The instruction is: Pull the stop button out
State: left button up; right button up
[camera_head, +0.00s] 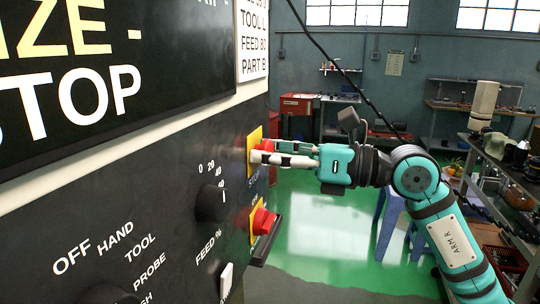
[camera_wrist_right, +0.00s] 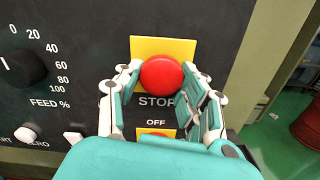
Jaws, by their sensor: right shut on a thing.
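The red stop button (camera_wrist_right: 161,74) is a round mushroom head on a yellow plate (camera_wrist_right: 190,46) marked STOP, on the dark machine panel. In the head view the button (camera_head: 266,145) is partly hidden by my fingers. My right gripper (camera_wrist_right: 158,88) has its white-tipped fingers on either side of the button and is shut on it. In the head view my right gripper (camera_head: 272,152) reaches in from the right, close to the panel. How far the button stands out from its plate is hard to tell. My left gripper is not in view.
A second red button (camera_head: 263,221) on a yellow plate sits below, with a dark ledge (camera_head: 267,241) beside it. A black feed knob (camera_head: 212,203) is to the left. The green floor (camera_head: 325,240) right of the panel is open, with workbenches beyond.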

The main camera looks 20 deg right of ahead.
jog(key=shift+s+d+b, duration=0.2)
jog(key=shift+d+b, duration=0.1)
jog(key=shift+b, duration=0.05)
jog(key=o, duration=0.9)
jog(key=shift+c, duration=0.2)
jog(key=o, duration=0.4)
jog(key=shift+s+d, duration=0.15)
jog(key=shift+d, duration=0.05)
jog(key=v, duration=1.2)
